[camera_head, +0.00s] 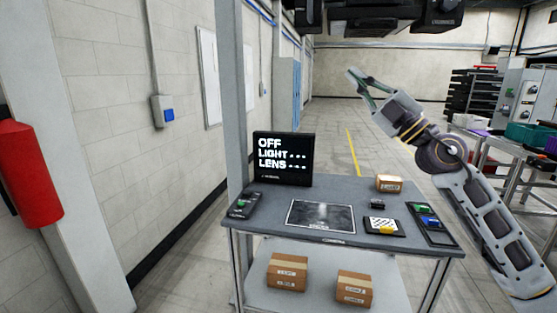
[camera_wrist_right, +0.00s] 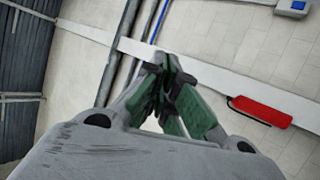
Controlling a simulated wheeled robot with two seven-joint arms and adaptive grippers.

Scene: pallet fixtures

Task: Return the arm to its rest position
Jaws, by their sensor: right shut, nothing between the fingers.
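My right arm comes in from the right in the head view and is raised above the right side of the workbench. My right gripper (camera_head: 358,82) points up and to the left, well above the bench top, and touches nothing. In the right wrist view its green-padded fingers (camera_wrist_right: 163,85) are closed together with nothing between them. My left gripper does not show in either view.
A grey workbench (camera_head: 275,220) holds a black display (camera_head: 283,158), a grey picture panel (camera_head: 321,216), a small box (camera_head: 389,184) and several small devices. Two boxes sit on its lower shelf (camera_head: 320,297). A red cylinder (camera_head: 27,172) hangs at left. Open floor lies behind the bench.

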